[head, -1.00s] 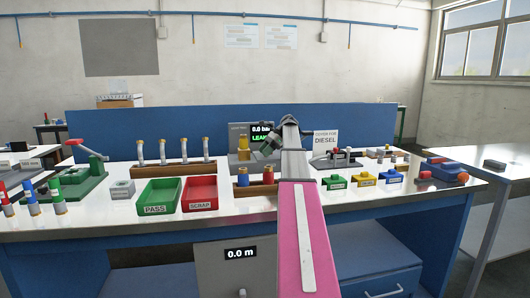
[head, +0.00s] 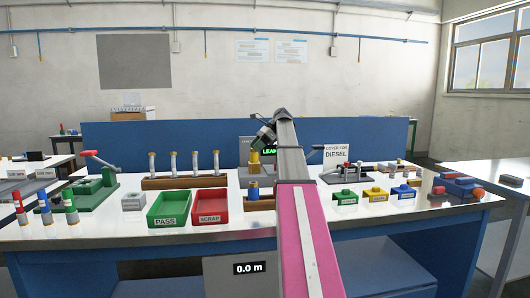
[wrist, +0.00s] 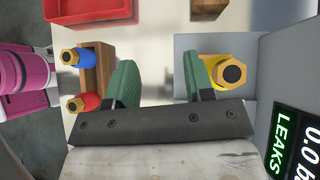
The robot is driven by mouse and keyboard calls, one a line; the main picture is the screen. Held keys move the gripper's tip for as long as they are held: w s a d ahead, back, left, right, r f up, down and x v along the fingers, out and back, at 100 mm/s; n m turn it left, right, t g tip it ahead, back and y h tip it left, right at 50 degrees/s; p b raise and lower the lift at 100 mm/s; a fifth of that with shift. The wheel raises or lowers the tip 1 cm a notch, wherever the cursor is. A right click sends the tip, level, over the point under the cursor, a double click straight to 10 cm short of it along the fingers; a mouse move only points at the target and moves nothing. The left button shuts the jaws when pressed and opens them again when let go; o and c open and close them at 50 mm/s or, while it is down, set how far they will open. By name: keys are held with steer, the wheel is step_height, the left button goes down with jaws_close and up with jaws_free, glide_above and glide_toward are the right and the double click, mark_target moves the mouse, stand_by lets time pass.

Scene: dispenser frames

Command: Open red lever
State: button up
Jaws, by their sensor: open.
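A red-handled lever (head: 94,154) slants up over a green fixture (head: 95,190) at the left of the workbench. Another device, blue with red ends (head: 458,185), sits at the far right; the view is too small to tell if it has a lever. My gripper (head: 264,137) is in front of the leak tester at mid-bench, well right of the red-handled lever. In the wrist view its two green fingers (wrist: 158,85) are apart with nothing between them. The red-handled lever does not show in the wrist view.
A brass fitting (wrist: 231,71) on the tester is close to one finger. Green PASS (head: 173,222) and red SCRAP (head: 209,219) trays lie between my arm and the green fixture.

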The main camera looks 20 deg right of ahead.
steer(key=shift+s+a+r, duration=0.1)
steer(key=shift+a+r, duration=0.3)
steer(key=shift+a, duration=0.35)
steer(key=shift+c, duration=0.3)
